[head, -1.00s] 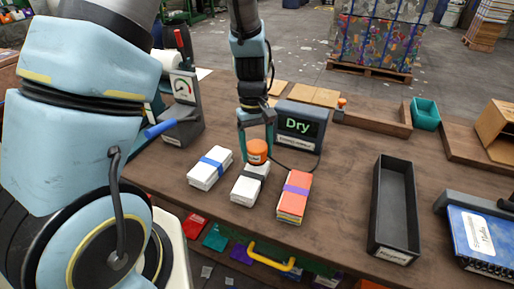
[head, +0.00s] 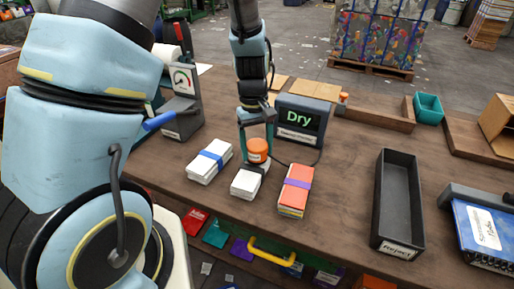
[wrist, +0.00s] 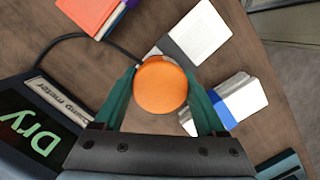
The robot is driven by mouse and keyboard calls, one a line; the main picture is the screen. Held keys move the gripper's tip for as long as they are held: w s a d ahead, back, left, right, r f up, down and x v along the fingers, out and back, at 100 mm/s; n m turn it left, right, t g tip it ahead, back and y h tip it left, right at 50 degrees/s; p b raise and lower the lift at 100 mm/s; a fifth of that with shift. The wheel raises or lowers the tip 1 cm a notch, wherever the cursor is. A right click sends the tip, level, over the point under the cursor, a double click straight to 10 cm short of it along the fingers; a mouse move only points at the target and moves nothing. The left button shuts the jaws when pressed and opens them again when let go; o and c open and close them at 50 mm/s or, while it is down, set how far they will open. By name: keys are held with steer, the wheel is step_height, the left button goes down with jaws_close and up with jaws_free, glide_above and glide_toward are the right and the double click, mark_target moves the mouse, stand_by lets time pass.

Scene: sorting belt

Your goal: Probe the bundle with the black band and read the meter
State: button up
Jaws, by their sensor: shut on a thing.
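My gripper (head: 257,146) is shut on the orange-topped probe (head: 257,157), one finger on each side. The wrist view shows the probe's round orange top (wrist: 160,86) between the green fingers. The probe is over the far part of the white bundle with the black band (head: 245,184), seeming to be on it or just above; contact is hidden. The band is largely covered in the head view, but shows dark beside the probe in the wrist view. The damp meter (head: 301,120) stands behind and reads "Dry" in green. A cable runs from the meter towards the probe.
A white bundle with a blue band (head: 210,162) lies to the left, an orange-topped bundle with a purple band (head: 295,190) to the right. A dial gauge stand (head: 182,105) is behind left. A black tray labelled Reject (head: 398,205) stands right, with bare table before it.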

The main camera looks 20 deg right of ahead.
steer(key=shift+f, duration=0.35)
stand_by(1.1)
step_height(320, 180, up, 8)
steer(key=p, duration=0.6)
steer(key=shift+r+p, duration=0.1)
steer(key=shift+p, duration=0.2)
steer(key=shift+s, duration=0.1)
stand_by(1.3)
